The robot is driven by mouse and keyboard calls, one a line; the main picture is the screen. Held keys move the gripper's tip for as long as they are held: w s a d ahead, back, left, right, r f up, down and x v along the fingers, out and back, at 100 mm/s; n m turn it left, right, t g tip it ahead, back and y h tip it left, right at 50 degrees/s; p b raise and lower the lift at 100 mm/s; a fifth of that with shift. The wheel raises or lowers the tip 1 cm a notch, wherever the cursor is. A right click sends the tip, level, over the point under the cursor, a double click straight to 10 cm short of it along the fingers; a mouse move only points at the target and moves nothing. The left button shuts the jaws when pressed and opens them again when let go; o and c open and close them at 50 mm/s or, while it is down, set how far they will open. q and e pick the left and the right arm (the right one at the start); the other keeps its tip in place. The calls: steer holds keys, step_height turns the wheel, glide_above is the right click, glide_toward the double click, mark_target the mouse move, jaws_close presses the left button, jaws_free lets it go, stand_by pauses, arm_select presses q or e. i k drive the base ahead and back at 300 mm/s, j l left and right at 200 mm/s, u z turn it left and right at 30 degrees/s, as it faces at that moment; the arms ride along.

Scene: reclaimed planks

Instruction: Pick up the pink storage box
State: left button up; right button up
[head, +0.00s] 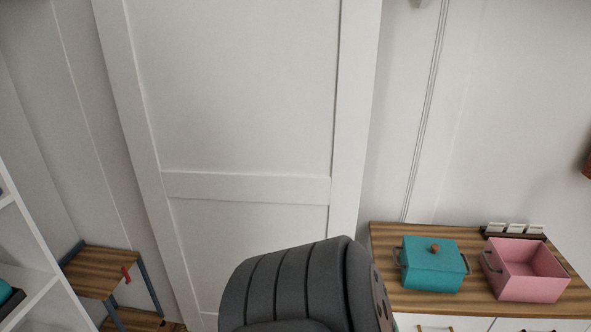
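The pink storage box (525,289) stands upright on a wooden-topped cabinet (385,235) at the lower right of the head view. It is open at the top, looks empty inside, and has a dark handle on its left side. Neither of my grippers shows in this view.
A teal lidded pot (432,274) with a brown knob stands just left of the pink box. A dark rack with white items (514,229) is behind the box. A dark grey ribbed rounded object (295,285) is at bottom centre. A small wooden table (95,272) stands at left, beside white shelves (30,295).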

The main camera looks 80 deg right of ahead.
mark_target(515, 271)
steer(key=z, duration=4.2)
